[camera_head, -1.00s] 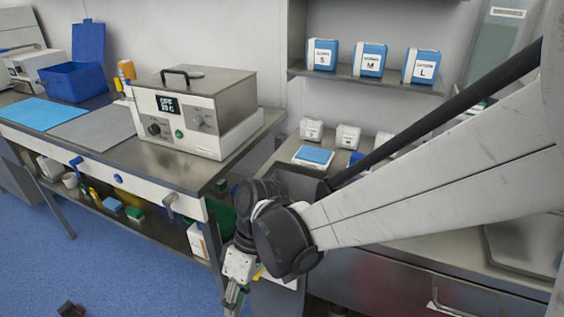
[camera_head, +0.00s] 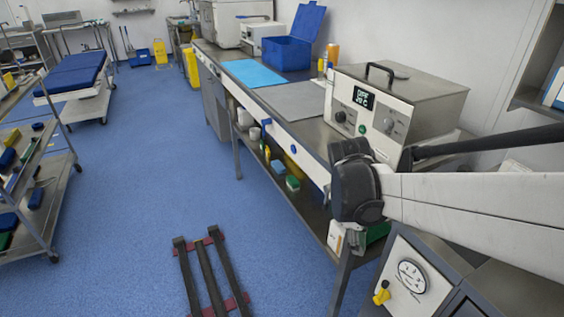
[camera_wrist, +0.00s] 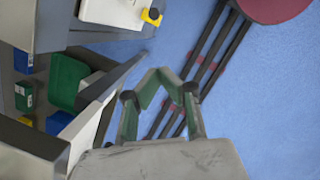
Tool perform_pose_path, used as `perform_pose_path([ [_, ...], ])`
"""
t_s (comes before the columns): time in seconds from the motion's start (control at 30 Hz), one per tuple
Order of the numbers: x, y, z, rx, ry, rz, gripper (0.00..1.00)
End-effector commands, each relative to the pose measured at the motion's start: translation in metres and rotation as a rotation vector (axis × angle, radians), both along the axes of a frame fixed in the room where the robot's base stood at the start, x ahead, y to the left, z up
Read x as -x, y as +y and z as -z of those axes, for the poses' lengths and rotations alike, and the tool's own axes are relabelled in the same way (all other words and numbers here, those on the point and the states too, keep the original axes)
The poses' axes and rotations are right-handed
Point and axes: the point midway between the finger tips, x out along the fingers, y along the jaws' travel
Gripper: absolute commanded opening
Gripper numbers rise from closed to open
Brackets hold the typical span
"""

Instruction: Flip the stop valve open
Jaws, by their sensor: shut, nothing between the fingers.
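A yellow valve handle (camera_head: 381,293) sits on the front of a white panel (camera_head: 405,280) below a round gauge (camera_head: 412,276), at the lower right of the head view. A yellow part on a white box also shows at the top of the wrist view (camera_wrist: 151,16). A blue handle (camera_head: 267,122) sticks out of the white front strip of the bench; I cannot tell which of these is the stop valve. My gripper (camera_wrist: 160,73) is shut and empty in the wrist view, apart from the yellow part. My arm hides it in the head view.
The steel bench (camera_head: 305,125) carries a water bath (camera_head: 395,105), a grey mat (camera_head: 290,98) and a blue box (camera_head: 287,52). A dark rail frame (camera_head: 207,275) lies on the blue floor (camera_head: 150,160). A wheeled cart (camera_head: 40,185) stands at left; the floor between is clear.

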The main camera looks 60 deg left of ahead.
Motion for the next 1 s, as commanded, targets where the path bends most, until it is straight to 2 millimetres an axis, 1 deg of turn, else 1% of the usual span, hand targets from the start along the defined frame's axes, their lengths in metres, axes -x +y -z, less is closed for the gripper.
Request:
perform_pose_path([
  [0.03,0.003,0.003,0.000,0.000,0.000,-0.006,0.00],
  [0.23,0.003,0.003,0.002,-0.001,0.002,-0.005,0.00],
  [0.37,0.001,0.001,0.011,-0.001,0.002,-0.004,0.00],
  [0.47,0.000,-0.002,0.024,-0.001,0.002,-0.003,0.00],
  [0.9,-0.011,-0.020,0.103,-0.001,0.002,0.000,0.00],
  [1.0,-0.019,-0.036,0.100,-0.001,0.002,0.002,0.00],
])
